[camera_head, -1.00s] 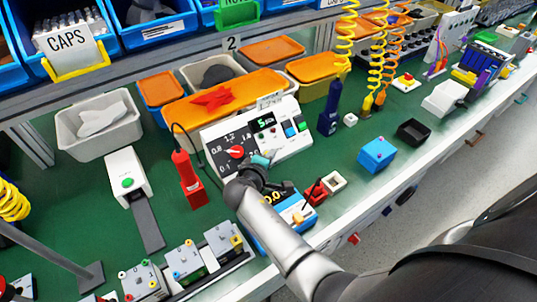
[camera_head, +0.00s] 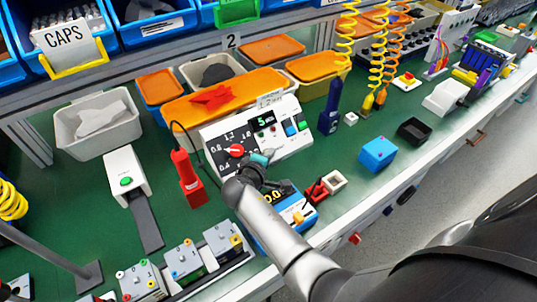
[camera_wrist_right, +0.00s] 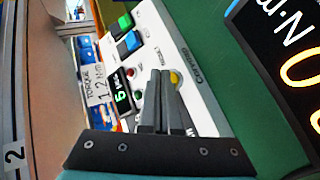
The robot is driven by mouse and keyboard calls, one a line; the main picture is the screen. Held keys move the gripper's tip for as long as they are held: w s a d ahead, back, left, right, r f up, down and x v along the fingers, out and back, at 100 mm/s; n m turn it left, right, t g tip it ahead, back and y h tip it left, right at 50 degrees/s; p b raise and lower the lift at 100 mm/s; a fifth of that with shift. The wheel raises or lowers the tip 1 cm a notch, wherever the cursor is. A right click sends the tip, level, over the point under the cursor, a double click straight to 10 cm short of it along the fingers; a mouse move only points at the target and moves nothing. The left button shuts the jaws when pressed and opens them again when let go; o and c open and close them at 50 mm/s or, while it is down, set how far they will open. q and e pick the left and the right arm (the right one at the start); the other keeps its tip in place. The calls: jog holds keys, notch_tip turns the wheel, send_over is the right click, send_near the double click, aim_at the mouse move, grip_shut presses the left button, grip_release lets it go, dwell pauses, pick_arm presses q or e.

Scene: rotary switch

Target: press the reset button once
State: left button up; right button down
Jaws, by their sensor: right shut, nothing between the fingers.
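The white control box (camera_head: 262,135) stands mid-table, with a red knob on its dial (camera_head: 236,150), a small green-lit display (camera_head: 265,122), and green and blue buttons (camera_head: 291,128) at its right. In the right wrist view the box front shows the green button (camera_wrist_right: 124,21), the blue button (camera_wrist_right: 130,42) and a yellow round button (camera_wrist_right: 174,77). I cannot read which one is reset. My right gripper (camera_wrist_right: 160,73) is shut and empty, its tips in front of the panel beside the yellow button; I cannot tell if they touch. In the head view my right gripper (camera_head: 262,163) is before the box, tips unclear.
A red tool (camera_head: 187,178) stands left of the box and a dark blue tool (camera_head: 329,108) right of it. A blue meter (camera_head: 290,208) with an orange readout sits close under my right arm. Orange-lidded bins (camera_head: 222,97) stand behind.

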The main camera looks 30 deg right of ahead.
jog(key=shift+w+f+b, duration=0.3)
jog(key=shift+b, duration=0.15)
dwell(0.6)
jog(key=shift+r, duration=0.1)
jog(key=shift+s+r+p, duration=0.5)
jog(key=shift+s+p, duration=0.1)
jog(key=shift+p, duration=0.35)
jog(key=s+r+p, duration=0.3)
jog(key=p, duration=0.2)
jog(key=shift+s+d+r, duration=0.15)
jog(key=shift+s+r, duration=0.1)
jog(key=shift+r, duration=0.05)
dwell(0.6)
